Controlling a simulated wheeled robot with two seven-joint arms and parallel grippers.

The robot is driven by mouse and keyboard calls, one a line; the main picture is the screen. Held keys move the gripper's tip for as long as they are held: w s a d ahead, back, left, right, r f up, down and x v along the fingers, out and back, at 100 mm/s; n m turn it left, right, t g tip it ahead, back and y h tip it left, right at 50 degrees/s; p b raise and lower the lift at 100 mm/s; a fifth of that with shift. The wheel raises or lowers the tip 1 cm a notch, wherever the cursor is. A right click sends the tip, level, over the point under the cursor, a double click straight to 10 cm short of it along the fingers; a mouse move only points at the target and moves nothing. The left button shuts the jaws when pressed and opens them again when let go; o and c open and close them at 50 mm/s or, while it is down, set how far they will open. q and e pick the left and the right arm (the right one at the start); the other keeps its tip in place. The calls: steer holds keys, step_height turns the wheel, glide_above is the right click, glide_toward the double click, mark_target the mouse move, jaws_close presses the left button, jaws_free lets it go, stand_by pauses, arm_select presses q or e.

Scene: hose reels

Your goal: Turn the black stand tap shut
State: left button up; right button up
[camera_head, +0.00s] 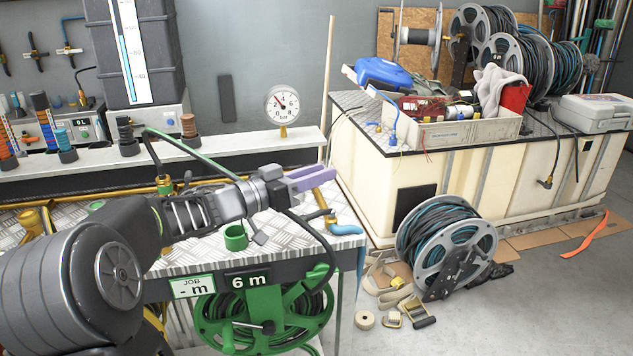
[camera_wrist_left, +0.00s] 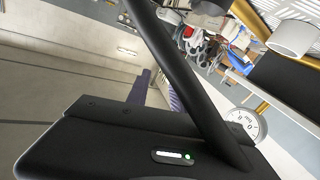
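My left gripper (camera_head: 318,171) reaches in from the left over the right end of the metal bench. Its purple fingers are apart, with nothing seen between them. In the left wrist view the finger edges (camera_wrist_left: 160,90) show partly behind a dark arm part. I cannot tell for sure which fitting is the black stand tap. A dark fitting with a green part (camera_head: 165,187) stands on the yellow pipe, left of the gripper and partly behind my arm. A blue-handled fitting (camera_head: 345,229) sits at the bench's right end, below the gripper. My right gripper is not in view.
A pressure gauge (camera_head: 283,104) stands on the white ledge behind the gripper. A loose reel (camera_head: 447,246) and straps lie on the floor at right.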

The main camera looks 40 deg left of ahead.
arm_select(q)
steer(key=w+d+r+m+h+p, duration=0.1)
steer(key=d+r, duration=0.2)
steer(key=d, duration=0.2)
steer(key=w+d+r+m+g+h+p, duration=0.1)
steer(key=w+d+r+h+p, duration=0.1)
steer(key=d, duration=0.3)
steer(key=w+d+r+m+h+p, duration=0.1)
steer(key=d+r+h+p, duration=0.1)
steer(key=d, duration=0.3)
steer(key=shift+w+d+r+g, duration=0.15)
steer(key=shift+w+r+g, duration=0.2)
steer(key=shift+r, duration=0.45)
jaws_close()
steer(key=w+d+g+y+p, duration=0.2)
steer(key=w+d+y+p, duration=0.45)
steer(key=d, duration=0.65)
steer(key=s+a+f+g+y+p, duration=0.1)
steer(key=s+a+f+g+y, duration=0.2)
steer(key=s+a+g+y, duration=0.2)
steer(key=s+a+f+g+y+p, duration=0.2)
steer(key=s+a+f+g+y, duration=0.2)
steer(key=s+a, duration=0.6)
steer(key=shift+s+a+f+n+g+y, duration=0.3)
steer(key=shift+s+g+y, duration=0.6)
steer(key=shift+g+y, duration=0.3)
